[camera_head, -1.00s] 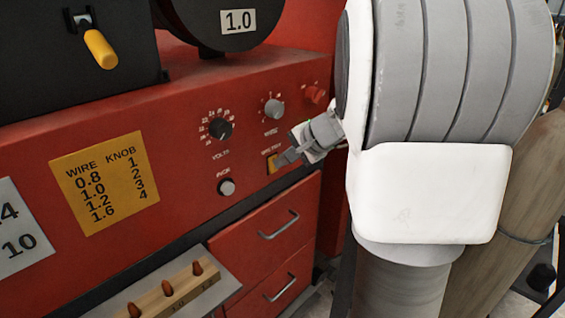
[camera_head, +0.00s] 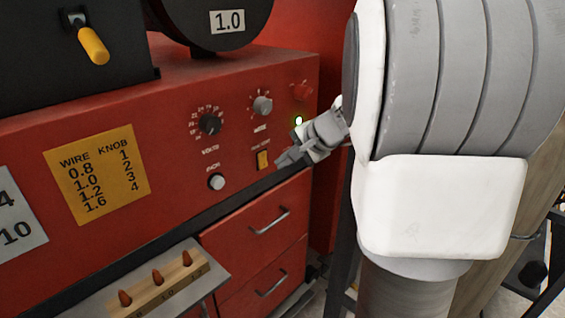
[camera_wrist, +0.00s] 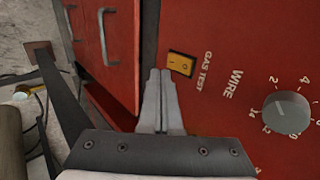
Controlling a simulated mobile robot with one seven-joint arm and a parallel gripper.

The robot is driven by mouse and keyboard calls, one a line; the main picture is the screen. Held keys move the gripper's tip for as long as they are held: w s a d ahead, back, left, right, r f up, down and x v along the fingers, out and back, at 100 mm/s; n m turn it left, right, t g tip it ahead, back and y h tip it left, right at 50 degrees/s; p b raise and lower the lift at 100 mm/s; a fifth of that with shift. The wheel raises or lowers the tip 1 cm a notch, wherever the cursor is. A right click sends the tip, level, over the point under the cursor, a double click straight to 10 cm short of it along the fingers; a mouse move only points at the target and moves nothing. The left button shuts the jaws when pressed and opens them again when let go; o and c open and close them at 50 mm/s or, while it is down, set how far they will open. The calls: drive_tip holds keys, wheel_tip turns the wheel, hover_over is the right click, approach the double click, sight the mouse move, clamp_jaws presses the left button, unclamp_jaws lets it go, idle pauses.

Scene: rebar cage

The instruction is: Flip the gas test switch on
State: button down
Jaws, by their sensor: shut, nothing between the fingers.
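The gas test switch (camera_head: 263,160) is a small yellow rocker on the red panel, below the wire knob. In the wrist view the switch (camera_wrist: 181,64) has the label GAS TEST beside it, and its face is clear of the fingers. I cannot tell which way the rocker is tipped. My gripper (camera_head: 281,162) is shut and empty, just right of the switch in the head view. In the wrist view my gripper's tips (camera_wrist: 160,72) lie just left of and below the switch, seemingly apart from it.
The wire knob (camera_head: 262,105), volts knob (camera_head: 210,124) and inch button (camera_head: 216,182) are on the same panel. Drawers (camera_head: 268,221) with handles are below. A wooden rack (camera_head: 160,288) stands at lower left.

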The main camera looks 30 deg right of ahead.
drive_tip(key=v, duration=0.9)
drive_tip(key=shift+r, duration=0.4)
drive_tip(key=shift+d, duration=0.1)
drive_tip(key=m+p, duration=0.2)
drive_tip(key=m, duration=0.4)
drive_tip(key=f+m+p, duration=0.1)
drive_tip(key=m+p, duration=0.2)
drive_tip(key=m, duration=0.3)
drive_tip(key=m+g+p, duration=0.1)
drive_tip(key=m+p, duration=0.2)
drive_tip(key=m, duration=0.3)
drive_tip(key=shift+w+f, duration=0.15)
drive_tip(key=shift+w, duration=0.1)
drive_tip(key=shift+f, duration=0.1)
